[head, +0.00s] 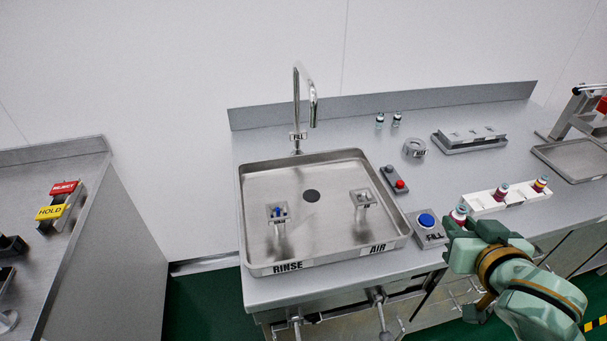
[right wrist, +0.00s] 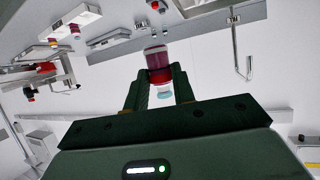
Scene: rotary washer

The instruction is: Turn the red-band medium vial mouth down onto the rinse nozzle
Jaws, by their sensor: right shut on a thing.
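My right gripper (head: 456,222) is shut on the red-band medium vial (head: 459,213), beside the FILL button at the counter's front edge. In the right wrist view, which looks upside down, the fingers (right wrist: 160,88) grip the vial (right wrist: 157,60) around its red band. It has a purplish body and a pale neck; it looks mouth up. The rinse nozzle (head: 277,212), with a blue tip, stands in the left of the sink tray, well left of the gripper. My left gripper is not in view.
The steel sink tray (head: 318,158) also holds the air nozzle (head: 363,199). A blue FILL button (head: 427,221) and red-button box (head: 396,181) lie between tray and gripper. A white rack (head: 483,203) holds two vials. A tall faucet (head: 297,105) stands behind the tray.

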